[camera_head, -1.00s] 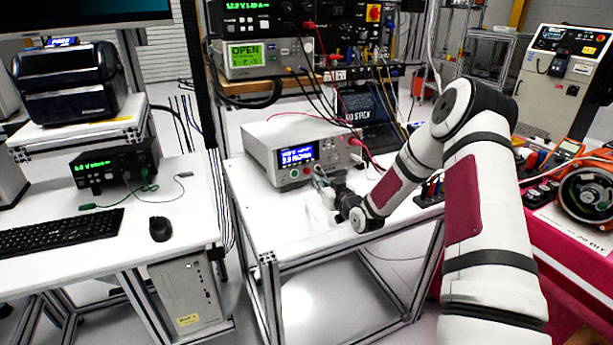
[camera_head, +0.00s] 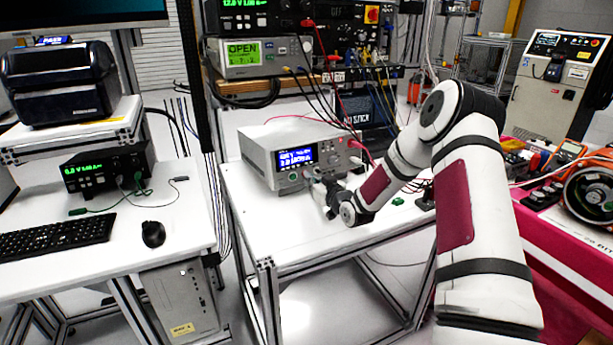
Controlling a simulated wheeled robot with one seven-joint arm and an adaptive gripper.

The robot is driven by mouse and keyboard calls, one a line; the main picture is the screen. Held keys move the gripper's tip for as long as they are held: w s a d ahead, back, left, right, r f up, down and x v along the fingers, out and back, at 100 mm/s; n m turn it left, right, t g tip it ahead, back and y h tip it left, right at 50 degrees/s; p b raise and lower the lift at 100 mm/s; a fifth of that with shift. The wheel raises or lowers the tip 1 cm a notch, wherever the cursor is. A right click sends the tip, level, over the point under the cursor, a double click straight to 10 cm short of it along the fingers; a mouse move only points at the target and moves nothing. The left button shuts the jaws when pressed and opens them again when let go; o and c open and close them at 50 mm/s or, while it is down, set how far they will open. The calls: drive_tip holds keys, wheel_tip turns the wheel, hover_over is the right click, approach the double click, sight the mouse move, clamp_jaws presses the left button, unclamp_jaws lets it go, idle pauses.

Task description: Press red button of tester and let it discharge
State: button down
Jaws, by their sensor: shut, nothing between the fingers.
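The tester (camera_head: 262,158) is a white box with a lit blue display (camera_head: 296,157) on its front, standing on the white middle table (camera_head: 290,235). A small greenish round button (camera_head: 293,177) shows low on the front panel, left of my gripper. I cannot make out the red button clearly; my gripper covers the lower panel beside the green button. My gripper (camera_head: 318,190) is shut and empty, its tips at or very close to the tester's lower front. Whether they touch the panel I cannot tell.
Red and black leads run to the tester's right side. A laptop (camera_head: 367,112) stands behind it. A small green item (camera_head: 398,201) lies on the table to the right. The table's front left is clear. A red-covered bench (camera_head: 560,265) with instruments is at the right.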

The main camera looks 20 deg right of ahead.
drive_tip(key=shift+w, duration=0.3)
drive_tip(key=shift+s, duration=0.15)
idle(0.4)
drive_tip(key=shift+s+r+p, duration=0.1)
drive_tip(key=shift+s+p, duration=0.25)
drive_tip(key=shift+s, duration=0.5)
drive_tip(key=shift+s+d+r+p, duration=0.15)
drive_tip(key=shift+s+p, duration=0.6)
drive_tip(key=shift+s, duration=0.5)
drive_tip(key=shift+s+d+r+p, duration=0.15)
drive_tip(key=shift+s+p, duration=0.6)
drive_tip(key=shift+s, duration=0.45)
drive_tip(key=shift+s+r+p, duration=0.15)
drive_tip(key=shift+s+p, duration=0.6)
drive_tip(key=shift+s, duration=0.5)
